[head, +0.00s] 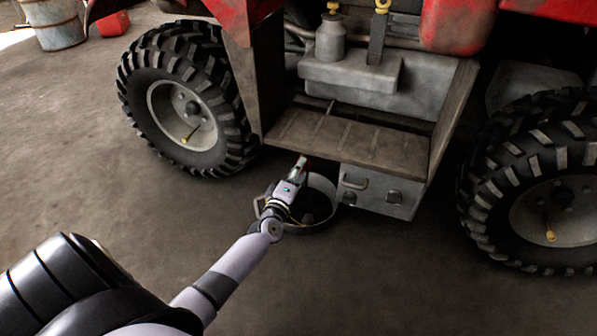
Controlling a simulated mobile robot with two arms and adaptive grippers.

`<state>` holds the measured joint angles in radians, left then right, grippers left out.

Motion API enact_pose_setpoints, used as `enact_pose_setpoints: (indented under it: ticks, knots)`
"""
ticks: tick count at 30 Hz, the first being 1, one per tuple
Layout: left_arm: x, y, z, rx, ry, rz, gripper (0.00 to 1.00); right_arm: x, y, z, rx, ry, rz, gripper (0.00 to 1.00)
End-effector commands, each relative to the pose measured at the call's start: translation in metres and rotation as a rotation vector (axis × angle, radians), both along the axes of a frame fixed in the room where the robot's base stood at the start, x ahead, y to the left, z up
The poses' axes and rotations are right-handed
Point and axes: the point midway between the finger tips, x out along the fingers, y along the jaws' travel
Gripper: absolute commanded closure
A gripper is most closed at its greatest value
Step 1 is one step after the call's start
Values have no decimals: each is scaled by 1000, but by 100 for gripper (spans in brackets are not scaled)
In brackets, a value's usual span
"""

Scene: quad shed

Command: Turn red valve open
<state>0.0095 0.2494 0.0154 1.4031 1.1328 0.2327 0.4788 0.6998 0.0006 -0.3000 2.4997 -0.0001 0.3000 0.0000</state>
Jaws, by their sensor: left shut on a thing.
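A small red piece, which looks like the red valve (307,158), shows at the tip of my left gripper (302,164), just under the front edge of the quad's footboard. My left gripper is shut on it, and the fingers hide most of it. I cannot tell how far the valve is turned. My left arm reaches in from the lower left. My right gripper is not in view.
A round pan (318,212) stands on the floor below my left gripper. A grey metal box (372,190) with a handle is right of it. The footboard (350,143) is above, between a left tyre (140,85) and a right tyre (490,200). The floor in front is clear.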

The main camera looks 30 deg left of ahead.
Motion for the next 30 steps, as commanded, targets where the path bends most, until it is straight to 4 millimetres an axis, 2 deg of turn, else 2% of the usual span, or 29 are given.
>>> enact_pose_setpoints:
  ticks: [12, 30]
  knots:
    - [-1, 0, -3, -203, -46, 1, 91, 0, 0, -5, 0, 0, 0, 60]
    - [-1, 0, -3, -237, -54, 1, 91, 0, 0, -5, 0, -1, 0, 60]
